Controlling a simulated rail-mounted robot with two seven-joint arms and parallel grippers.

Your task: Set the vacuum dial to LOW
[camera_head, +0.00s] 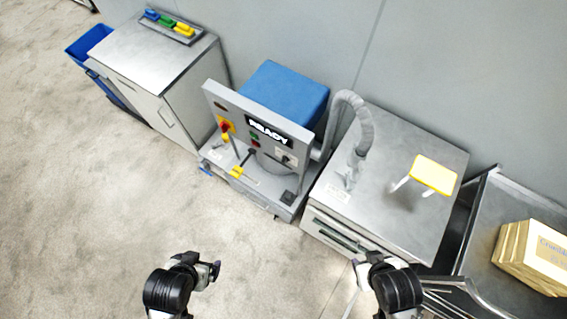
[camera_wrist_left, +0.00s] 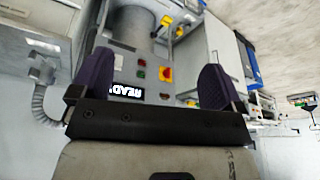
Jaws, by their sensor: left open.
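The vacuum dial (camera_head: 287,159) is a small dark knob on a white plate. It sits on the right part of the grey control panel (camera_head: 219,96), below and right of the READY display (camera_head: 268,133). In the left wrist view the panel appears upside down, with the dial (camera_wrist_left: 118,62) small between the fingers; its setting is too small to read. My left gripper (camera_head: 214,271) is open and empty, well short of the panel. Its purple-padded fingers (camera_wrist_left: 155,85) frame the panel in the wrist view. My right gripper (camera_head: 360,264) is near the right cabinet's front; its jaws are unclear.
A grey hose (camera_head: 362,125) bends down right of the panel onto a steel cabinet (camera_head: 390,215). A blue box (camera_head: 284,92) stands behind. The floor (camera_head: 90,220) in front is clear.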

